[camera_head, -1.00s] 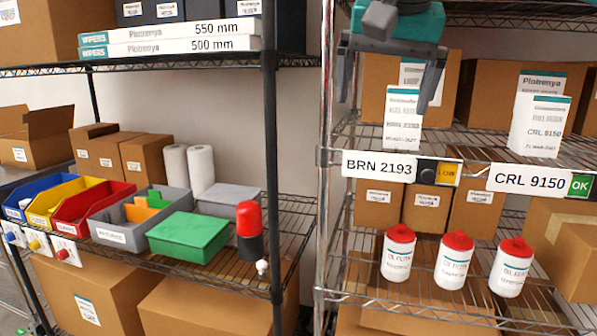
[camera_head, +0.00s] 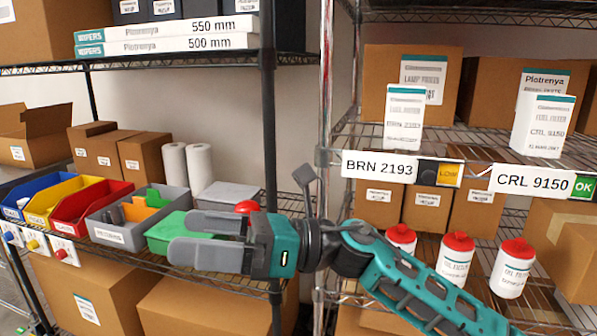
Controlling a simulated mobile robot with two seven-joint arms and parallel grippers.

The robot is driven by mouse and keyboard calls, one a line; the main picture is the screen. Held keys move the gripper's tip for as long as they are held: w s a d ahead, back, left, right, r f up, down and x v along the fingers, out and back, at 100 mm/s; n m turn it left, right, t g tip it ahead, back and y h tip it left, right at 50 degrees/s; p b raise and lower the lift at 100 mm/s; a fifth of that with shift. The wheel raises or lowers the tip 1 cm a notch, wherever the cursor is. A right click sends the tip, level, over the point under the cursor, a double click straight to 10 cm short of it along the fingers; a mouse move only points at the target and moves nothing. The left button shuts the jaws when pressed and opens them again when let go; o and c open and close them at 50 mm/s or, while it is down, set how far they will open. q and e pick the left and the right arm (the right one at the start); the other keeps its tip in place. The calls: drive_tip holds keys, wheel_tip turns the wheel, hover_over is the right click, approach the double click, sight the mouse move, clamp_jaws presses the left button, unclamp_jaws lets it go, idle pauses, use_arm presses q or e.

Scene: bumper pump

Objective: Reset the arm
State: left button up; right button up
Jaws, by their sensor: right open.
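My right gripper (camera_head: 205,238) is open and empty. Its arm, teal and dark grey, comes in from the lower right, and the fingers point left in front of the left shelf. The gripper covers much of the green box (camera_head: 168,228) and most of the red-topped black item, whose red top (camera_head: 247,206) shows above a finger. The arm also passes in front of the left white bottle with a red cap (camera_head: 401,236). My left gripper is not in view.
Blue, yellow and red bins (camera_head: 88,207) and a grey bin (camera_head: 116,235) stand on the left shelf. A BRN 2193 box (camera_head: 403,118) and a CRL 9150 box (camera_head: 543,126) stand on the right shelf. A dark upright post (camera_head: 268,110) stands between the shelves.

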drive_tip(key=w+d+f+m+t+h, duration=0.35)
drive_tip(key=d+f+m+t, duration=0.5)
drive_tip(key=m, duration=0.95)
drive_tip(key=w+d+f+m+t+h, duration=0.2)
drive_tip(key=d+f+m+t+h, duration=0.55)
drive_tip(key=m+t, duration=0.75)
drive_tip(key=s+d+f+m+g+h, duration=0.2)
drive_tip(key=s+d+f+m+g, duration=0.1)
drive_tip(key=f, duration=0.5)
drive_tip(key=s+d+f+m+g+h, duration=0.2)
drive_tip(key=s+d+f+m, duration=0.3)
drive_tip(key=s+f+m, duration=0.3)
drive_tip(key=s+d+f+m+g+h, duration=0.3)
drive_tip(key=s+d+f+m+g, duration=0.1)
drive_tip(key=f, duration=0.5)
drive_tip(key=s+d+m, duration=0.1)
drive_tip(key=m, duration=0.1)
drive_tip(key=shift+s+f+m+p, duration=0.15)
drive_tip(key=shift+s+m+p, duration=0.15)
drive_tip(key=shift+m, duration=0.1)
